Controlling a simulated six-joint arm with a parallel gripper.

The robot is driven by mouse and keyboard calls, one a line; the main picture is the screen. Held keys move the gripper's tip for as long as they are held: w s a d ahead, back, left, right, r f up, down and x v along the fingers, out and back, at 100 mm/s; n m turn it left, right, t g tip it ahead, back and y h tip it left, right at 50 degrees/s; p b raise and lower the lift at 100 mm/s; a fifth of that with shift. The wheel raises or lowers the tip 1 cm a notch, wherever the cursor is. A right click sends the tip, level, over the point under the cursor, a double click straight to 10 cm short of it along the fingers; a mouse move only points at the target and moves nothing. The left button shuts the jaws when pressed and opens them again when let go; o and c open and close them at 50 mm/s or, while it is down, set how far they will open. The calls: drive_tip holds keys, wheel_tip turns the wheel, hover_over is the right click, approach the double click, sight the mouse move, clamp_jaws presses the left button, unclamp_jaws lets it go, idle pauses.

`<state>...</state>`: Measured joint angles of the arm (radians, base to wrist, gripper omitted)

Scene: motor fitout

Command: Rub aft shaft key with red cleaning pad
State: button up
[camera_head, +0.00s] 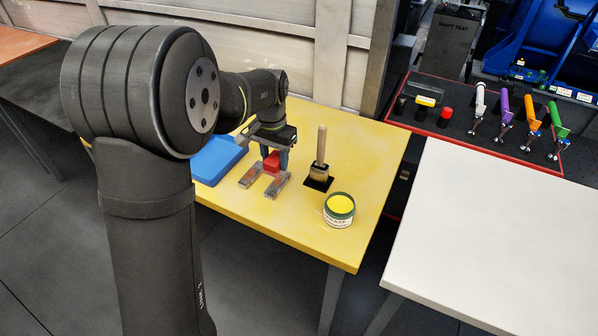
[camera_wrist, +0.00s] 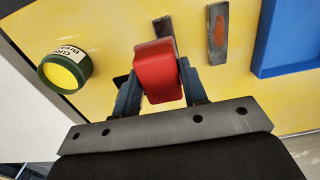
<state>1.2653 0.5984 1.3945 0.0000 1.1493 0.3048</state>
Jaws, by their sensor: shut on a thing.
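My gripper (camera_head: 271,161) is shut on the red cleaning pad (camera_wrist: 156,72), which also shows between the fingers in the head view (camera_head: 271,165). Two flat grey metal keys lie on the yellow table. The left key (camera_head: 250,177) shows whole in the wrist view (camera_wrist: 217,40), with an orange-brown patch on its face. The right key (camera_head: 279,186) is partly hidden behind the pad in the wrist view (camera_wrist: 167,28). The pad is at or just above this right key; I cannot tell if they touch. Which key is the aft one is not visible.
A blue tray (camera_head: 220,168) lies left of the keys on the yellow table (camera_head: 350,160). A brush (camera_head: 321,150) stands upright right of them. A green grease tin (camera_head: 339,210) stands near the front edge. A white table (camera_head: 500,240) is at right, with a dark tool tray (camera_head: 455,130) behind.

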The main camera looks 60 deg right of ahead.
sight(274, 187)
drive_tip(key=shift+w+d+f, duration=0.1)
drive_tip(key=shift+w+f, duration=0.1)
drive_tip(key=shift+w, duration=0.35)
drive_tip(key=shift+f, duration=3.8)
drive_tip(key=shift+d+f, duration=0.25)
drive_tip(key=shift+d, duration=0.45)
drive_tip(key=shift+c, duration=0.7)
drive_tip(key=shift+d+r, duration=0.1)
drive_tip(key=shift+d, duration=2.3)
drive_tip(key=shift+a, duration=3.15)
drive_tip(key=shift+r, duration=4.15)
